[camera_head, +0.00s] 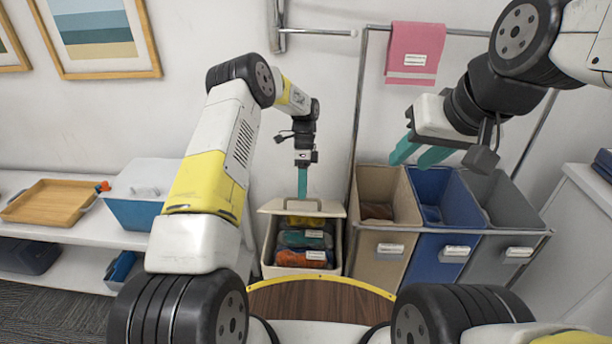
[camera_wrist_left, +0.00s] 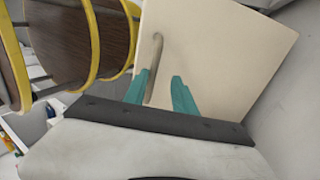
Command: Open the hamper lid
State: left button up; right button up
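The cream hamper (camera_head: 266,245) stands on the floor by the back wall. Its lid (camera_head: 278,206) is raised at the top, and folded cloths (camera_head: 302,240) show inside through the open front. In the left wrist view the lid (camera_wrist_left: 215,50) is a pale panel with a bar handle (camera_wrist_left: 155,65). My left gripper (camera_head: 302,182) points down at the lid's handle. In the wrist view its teal fingers (camera_wrist_left: 160,92) are apart, with the handle's lower end between them; contact is unclear. My right gripper (camera_head: 420,155) is open and empty, above the sorting bins.
Brown, blue and grey bins (camera_head: 430,240) hang in a metal frame right of the hamper, with a pink towel (camera_head: 414,50) above. A white shelf (camera_head: 70,230) at left holds a wooden tray (camera_head: 55,201) and a blue cooler (camera_head: 135,212). A grey cabinet (camera_head: 575,240) stands at right.

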pick_arm(q)
jog(key=v, duration=0.7)
jog(key=shift+w, duration=0.1)
jog(key=shift+a+r+m, duration=0.1)
jog(key=shift+m, duration=0.2)
jog(key=c, duration=0.6)
jog(key=shift+s+a+r+m+t, duration=0.2)
jog(key=shift+s+m+t, duration=0.1)
jog(key=shift+m, duration=0.4)
grip_shut()
jog(key=r+m+t, duration=0.2)
jog(key=m+t, duration=0.3)
jog(key=m, duration=1.1)
send_over(305, 211)
jog(key=f, duration=0.9)
jog(key=shift+w+f, duration=0.2)
jog(key=shift+f, duration=0.2)
